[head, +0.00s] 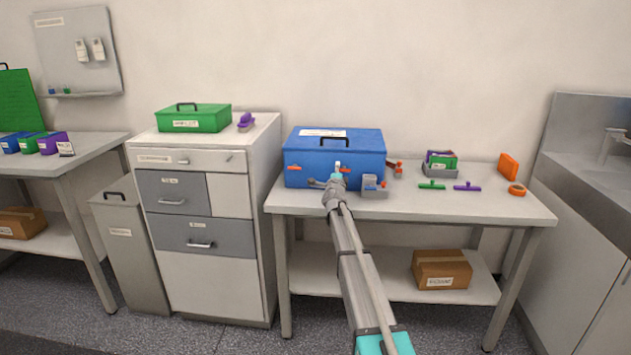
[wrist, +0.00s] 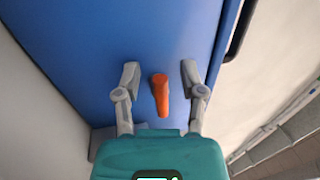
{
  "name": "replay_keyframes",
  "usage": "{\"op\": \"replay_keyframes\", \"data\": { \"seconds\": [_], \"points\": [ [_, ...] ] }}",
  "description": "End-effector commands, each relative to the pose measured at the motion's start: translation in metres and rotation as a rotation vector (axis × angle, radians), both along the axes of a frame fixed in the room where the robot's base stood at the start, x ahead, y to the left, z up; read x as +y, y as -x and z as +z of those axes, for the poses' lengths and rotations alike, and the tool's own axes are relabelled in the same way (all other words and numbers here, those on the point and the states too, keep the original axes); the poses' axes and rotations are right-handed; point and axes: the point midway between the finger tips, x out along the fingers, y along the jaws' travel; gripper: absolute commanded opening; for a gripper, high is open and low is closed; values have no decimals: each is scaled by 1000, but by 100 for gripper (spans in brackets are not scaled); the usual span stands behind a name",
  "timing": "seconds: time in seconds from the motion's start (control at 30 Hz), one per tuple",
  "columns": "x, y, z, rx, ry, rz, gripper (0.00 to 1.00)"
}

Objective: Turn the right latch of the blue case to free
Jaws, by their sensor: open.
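The blue case (head: 310,152) stands on the right-hand table with its lid shut and a black handle (head: 335,139) on it. Its left latch (head: 294,168) is orange and lies along the front. In the wrist view an orange latch (wrist: 160,95) sits on the blue case (wrist: 125,35), which I take as the right one; in the head view I cannot make it out clearly behind my arm. My gripper (wrist: 160,71) is open, one finger on each side of this latch, with visible gaps. Whether the fingertips touch the case cannot be told.
A small grey holder (head: 375,192) stands close in front of the case's right part. Further right are a grey bin (head: 441,172), green (head: 432,185) and purple (head: 467,187) pieces, and an orange ring (head: 517,189). The table front (head: 450,207) is clear.

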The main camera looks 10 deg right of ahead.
Motion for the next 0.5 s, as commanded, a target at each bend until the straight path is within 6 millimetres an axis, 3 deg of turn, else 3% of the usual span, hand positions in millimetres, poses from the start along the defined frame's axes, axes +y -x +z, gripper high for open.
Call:
{"op": "replay_keyframes", "data": {
  "seconds": [0.27, 0.5],
  "points": [
    [0, 0, 5, -44, -137, 0, 52],
    [-1, 0, 12, -121, -373, -1, 52]
  ]
}}
